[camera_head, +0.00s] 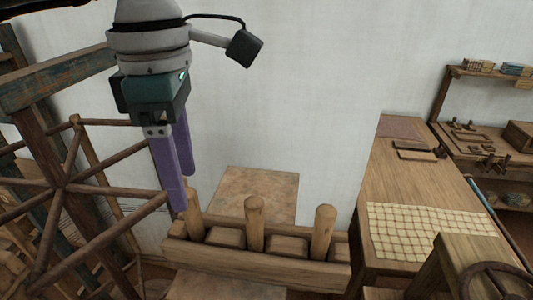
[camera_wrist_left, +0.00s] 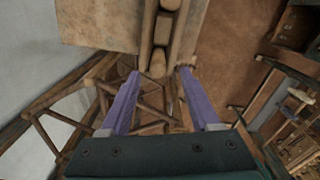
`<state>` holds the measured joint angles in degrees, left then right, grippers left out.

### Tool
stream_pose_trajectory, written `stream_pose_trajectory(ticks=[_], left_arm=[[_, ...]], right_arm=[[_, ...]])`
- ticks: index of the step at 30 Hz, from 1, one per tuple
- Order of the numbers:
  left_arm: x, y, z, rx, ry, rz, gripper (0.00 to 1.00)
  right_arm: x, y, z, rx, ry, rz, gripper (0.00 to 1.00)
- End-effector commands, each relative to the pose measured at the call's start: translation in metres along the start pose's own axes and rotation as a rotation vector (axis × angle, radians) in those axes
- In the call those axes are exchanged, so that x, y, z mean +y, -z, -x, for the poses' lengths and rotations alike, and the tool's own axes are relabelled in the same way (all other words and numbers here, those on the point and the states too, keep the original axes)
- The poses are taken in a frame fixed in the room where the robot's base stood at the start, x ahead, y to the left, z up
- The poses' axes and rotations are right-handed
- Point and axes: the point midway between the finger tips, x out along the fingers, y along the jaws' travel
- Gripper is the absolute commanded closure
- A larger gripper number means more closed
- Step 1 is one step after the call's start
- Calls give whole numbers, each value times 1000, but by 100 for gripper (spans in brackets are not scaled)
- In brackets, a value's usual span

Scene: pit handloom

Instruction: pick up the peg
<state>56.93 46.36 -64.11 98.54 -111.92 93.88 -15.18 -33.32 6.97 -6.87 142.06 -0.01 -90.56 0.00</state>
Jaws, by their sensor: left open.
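Three upright wooden pegs with rounded tops stand in a wooden block rack (camera_head: 255,268): a left peg (camera_head: 191,217), a middle peg (camera_head: 254,225) and a right peg (camera_head: 322,235). My left gripper (camera_head: 182,188) points down at the left peg, its two purple fingers apart. In the head view the near finger overlaps part of that peg. In the left wrist view a peg top (camera_wrist_left: 157,66) shows between the open fingertips (camera_wrist_left: 158,72). I cannot tell whether a finger touches it. My right gripper is not in view.
A wooden frame with spokes (camera_head: 60,188) stands close on the left of the gripper. A table (camera_head: 400,185) with a checked cloth (camera_head: 425,232) stands to the right of the rack. A shelf (camera_head: 490,75) is at the far right. A white wall is behind.

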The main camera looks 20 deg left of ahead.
Motion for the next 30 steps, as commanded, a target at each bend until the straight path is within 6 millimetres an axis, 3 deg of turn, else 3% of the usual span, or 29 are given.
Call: stream_pose_trajectory(ticks=[1,5,10,18,30], left_arm=[[-1,1,0,4,6,2,37],[0,1,-16,4,6,1,37],[1,0,-40,1,3,0,37],[2,0,-45,-2,1,-1,38],[2,0,-44,-2,1,0,83]], right_arm=[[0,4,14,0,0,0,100],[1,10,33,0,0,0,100],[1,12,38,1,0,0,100],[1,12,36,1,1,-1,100],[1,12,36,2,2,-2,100]])
